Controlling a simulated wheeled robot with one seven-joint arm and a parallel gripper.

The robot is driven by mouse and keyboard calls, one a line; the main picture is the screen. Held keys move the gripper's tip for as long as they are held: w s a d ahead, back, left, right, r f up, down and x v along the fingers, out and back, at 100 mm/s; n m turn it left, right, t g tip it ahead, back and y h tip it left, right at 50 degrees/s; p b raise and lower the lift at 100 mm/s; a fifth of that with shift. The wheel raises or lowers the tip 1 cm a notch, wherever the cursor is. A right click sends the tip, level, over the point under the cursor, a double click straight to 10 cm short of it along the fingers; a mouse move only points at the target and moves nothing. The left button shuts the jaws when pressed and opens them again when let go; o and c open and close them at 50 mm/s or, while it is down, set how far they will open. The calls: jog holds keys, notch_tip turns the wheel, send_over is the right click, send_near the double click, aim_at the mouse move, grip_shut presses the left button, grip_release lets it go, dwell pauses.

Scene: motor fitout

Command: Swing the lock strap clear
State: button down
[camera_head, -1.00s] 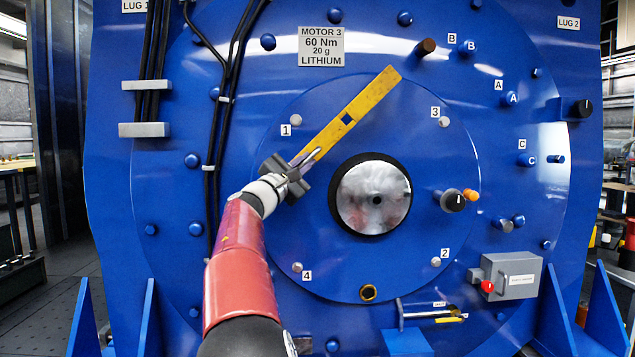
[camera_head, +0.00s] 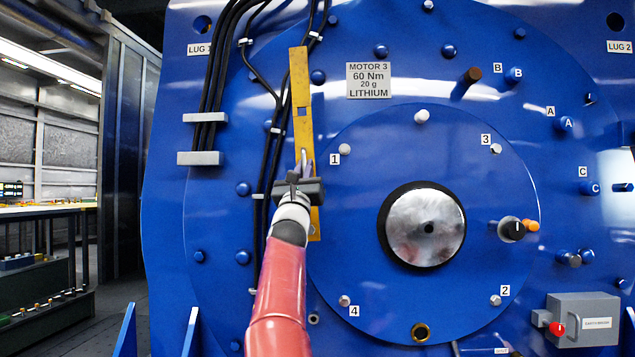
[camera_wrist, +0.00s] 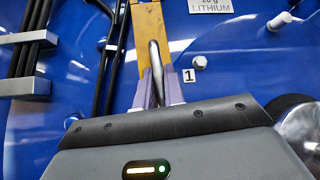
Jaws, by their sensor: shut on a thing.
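The lock strap (camera_head: 302,75) is a long flat yellow bar with a small dark square hole. In the head view it stands nearly upright, left of bolt 1 (camera_head: 345,149) and of the round cover (camera_head: 365,250). Its lower end shows below my gripper. My gripper (camera_head: 305,165) is shut on the strap's metal handle, a grey bar. In the wrist view the purple fingertips (camera_wrist: 156,90) close around the handle (camera_wrist: 155,60), with the yellow strap (camera_wrist: 150,30) behind it. The gripper body hides part of the strap.
Black cables (camera_head: 222,60) run down the motor face left of the strap, with the strap lying close to or over some of them. Grey cable clamps (camera_head: 200,158) stick out at the left. A shaft disc (camera_head: 425,227) sits bare at the cover's centre.

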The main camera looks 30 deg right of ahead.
jog(key=shift+w+a+f+n+t+y+b, duration=0.15)
jog(key=shift+a+n+t+y, duration=0.15)
jog(key=shift+n+y, duration=0.2)
jog(key=shift+w+a+r+n+t+y+b, duration=0.1)
jog(key=shift+w+a+n+t+y+b, duration=0.15)
jog(key=shift+n+y, duration=0.3)
jog(key=shift+w+a+f+n+t+y+b, duration=0.1)
jog(key=shift+a+n+t+y, duration=0.2)
jog(key=shift+n, duration=0.35)
jog(key=shift+d+t+y, duration=0.1)
jog(key=shift+t+y, duration=0.15)
jog(key=c, duration=1.8)
grip_release()
jog(key=shift+o, duration=0.2)
jog(key=b+v, duration=0.4)
jog(key=v, duration=0.4)
